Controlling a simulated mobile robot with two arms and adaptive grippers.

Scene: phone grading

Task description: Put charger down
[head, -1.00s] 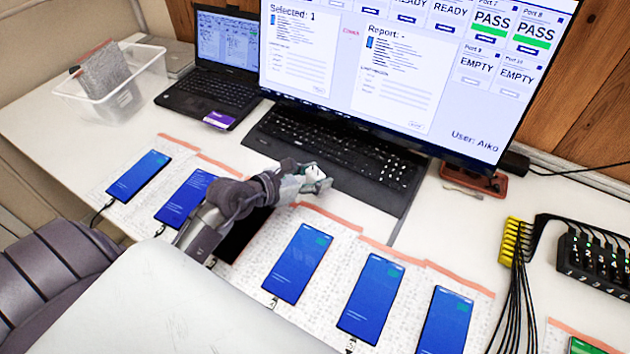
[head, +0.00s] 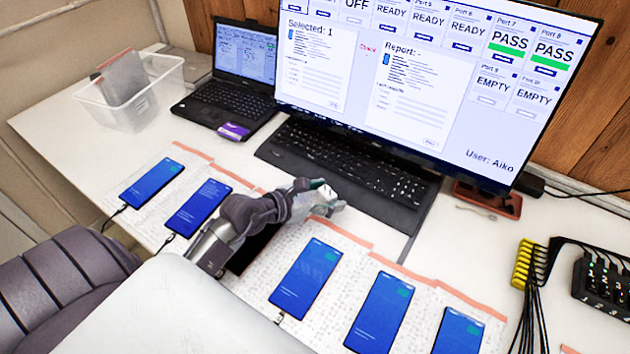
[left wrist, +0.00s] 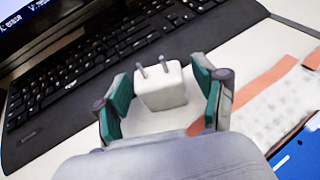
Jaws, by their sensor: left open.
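The charger (left wrist: 162,88) is a small white cube with two metal prongs, seen in the left wrist view. It sits between the teal-padded fingers of my left gripper (left wrist: 164,100), with a narrow gap on each side. The gripper is open around it. In the head view my left gripper (head: 325,200) is at the near edge of the keyboard, and the white charger (head: 327,191) shows partly at its fingertips. The charger appears to be at the white tabletop, but contact is hard to tell. My right gripper is not in view.
A black keyboard (head: 345,168) lies just beyond the gripper, below a large monitor (head: 440,80). Several blue-screened phones (head: 307,278) lie on patterned mats on the near side. A clear bin (head: 130,98) and laptop (head: 232,85) stand left; yellow connectors (head: 523,263) lie right.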

